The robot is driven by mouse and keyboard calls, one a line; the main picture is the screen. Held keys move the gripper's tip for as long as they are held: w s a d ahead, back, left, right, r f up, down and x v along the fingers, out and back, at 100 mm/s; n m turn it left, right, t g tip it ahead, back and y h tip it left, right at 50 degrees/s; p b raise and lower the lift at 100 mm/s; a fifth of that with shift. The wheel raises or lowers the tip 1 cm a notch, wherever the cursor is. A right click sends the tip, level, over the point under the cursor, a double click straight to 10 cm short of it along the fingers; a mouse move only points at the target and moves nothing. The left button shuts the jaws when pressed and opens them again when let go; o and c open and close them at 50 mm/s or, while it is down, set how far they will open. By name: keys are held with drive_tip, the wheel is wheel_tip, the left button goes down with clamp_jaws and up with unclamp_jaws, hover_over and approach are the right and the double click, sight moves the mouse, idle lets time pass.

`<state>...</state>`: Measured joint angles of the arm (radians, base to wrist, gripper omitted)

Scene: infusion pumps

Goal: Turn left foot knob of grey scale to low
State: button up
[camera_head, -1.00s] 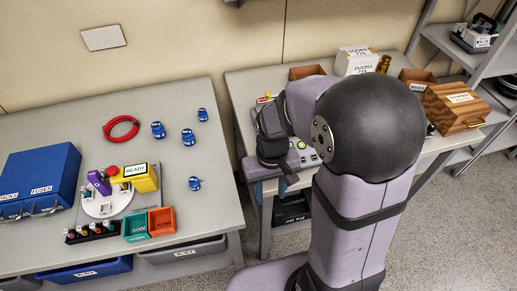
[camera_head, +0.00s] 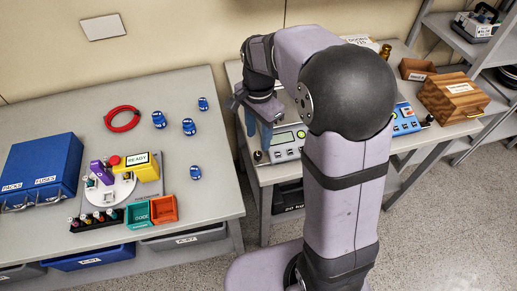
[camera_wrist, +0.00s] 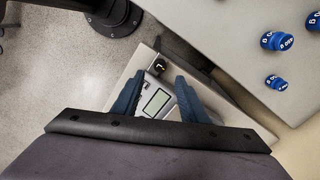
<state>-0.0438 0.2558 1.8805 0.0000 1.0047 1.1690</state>
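The grey scale (camera_head: 287,143) stands near the front left of the right-hand table, partly hidden behind my arm in the head view. It has a greenish display and a row of small controls on its front. In the wrist view, the scale (camera_wrist: 148,125) lies beneath my fingers, its display between them. A dark knob (camera_head: 259,157) sits at its front left corner; a dark knob with a pale mark also shows in the wrist view (camera_wrist: 157,66), just beyond the fingertips. My gripper (camera_wrist: 158,80) is open and empty above the scale, touching nothing that I can see.
A blue device (camera_head: 405,120) stands right of my arm. A wooden box (camera_head: 455,97) and a small brown tray (camera_head: 415,69) are on the table's right. A gap separates the tables.

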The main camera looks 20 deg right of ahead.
sight(258, 153)
drive_tip(key=shift+f+p, duration=0.6)
drive_tip(key=shift+f, duration=3)
clamp_jaws()
